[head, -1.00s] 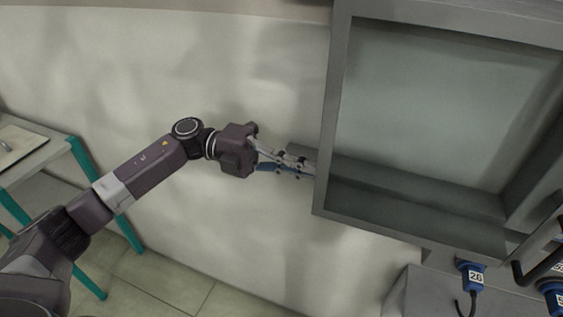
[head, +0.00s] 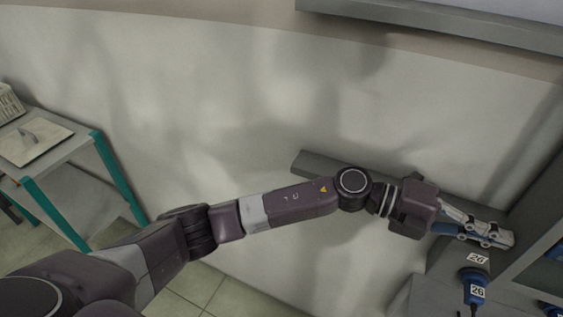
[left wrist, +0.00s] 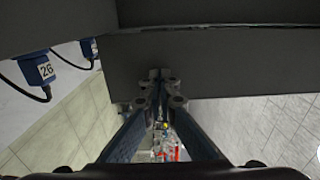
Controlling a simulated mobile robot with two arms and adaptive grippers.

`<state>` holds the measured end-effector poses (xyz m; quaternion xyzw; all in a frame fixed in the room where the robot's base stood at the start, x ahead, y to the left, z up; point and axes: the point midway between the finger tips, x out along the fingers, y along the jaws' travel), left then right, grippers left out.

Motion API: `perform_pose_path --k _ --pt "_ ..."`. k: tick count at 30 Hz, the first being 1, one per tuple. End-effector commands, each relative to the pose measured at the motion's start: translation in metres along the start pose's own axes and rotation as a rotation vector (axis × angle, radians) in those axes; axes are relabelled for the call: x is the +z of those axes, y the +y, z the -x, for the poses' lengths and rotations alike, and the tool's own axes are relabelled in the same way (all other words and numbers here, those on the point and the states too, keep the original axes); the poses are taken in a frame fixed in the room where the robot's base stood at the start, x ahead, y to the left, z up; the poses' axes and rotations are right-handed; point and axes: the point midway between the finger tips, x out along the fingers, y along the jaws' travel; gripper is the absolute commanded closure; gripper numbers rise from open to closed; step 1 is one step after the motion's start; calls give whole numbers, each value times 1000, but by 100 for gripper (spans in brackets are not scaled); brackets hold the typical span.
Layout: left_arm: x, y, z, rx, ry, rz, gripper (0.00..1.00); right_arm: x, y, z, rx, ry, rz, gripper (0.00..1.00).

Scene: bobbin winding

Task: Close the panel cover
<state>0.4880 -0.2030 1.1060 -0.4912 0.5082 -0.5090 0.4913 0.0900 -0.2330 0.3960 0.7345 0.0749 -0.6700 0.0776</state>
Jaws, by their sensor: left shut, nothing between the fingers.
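My left gripper (head: 505,240) is shut and empty. It reaches in from the left to the grey cabinet (head: 545,195) at the right edge of the head view. The framed cover with its see-through pane no longer shows as a whole; I cannot tell whether the grey edge by the fingertips belongs to it or to the cabinet. In the left wrist view the closed fingers (left wrist: 158,82) point at a dark grey panel (left wrist: 215,65), at or close to its face. Contact is unclear. My right gripper is out of view.
A blue plug labelled 26 (head: 473,287) hangs below my left gripper and also shows in the left wrist view (left wrist: 38,69). A grey beam (head: 318,167) runs along the wall behind the arm. A teal-legged table (head: 75,150) stands far left.

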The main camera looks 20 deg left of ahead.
Motion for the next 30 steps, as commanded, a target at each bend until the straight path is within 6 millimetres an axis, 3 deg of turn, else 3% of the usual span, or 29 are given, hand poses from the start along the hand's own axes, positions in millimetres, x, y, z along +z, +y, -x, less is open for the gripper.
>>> perform_pose_path --k 4,10,24,30 --pt "0 -1 -24 -1 1 0 100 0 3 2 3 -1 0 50" --pt "0 0 -37 0 0 1 100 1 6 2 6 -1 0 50" --pt "1 0 -39 -2 -1 0 100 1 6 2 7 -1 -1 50" --pt "7 1 -26 -1 -2 -1 100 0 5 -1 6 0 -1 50"
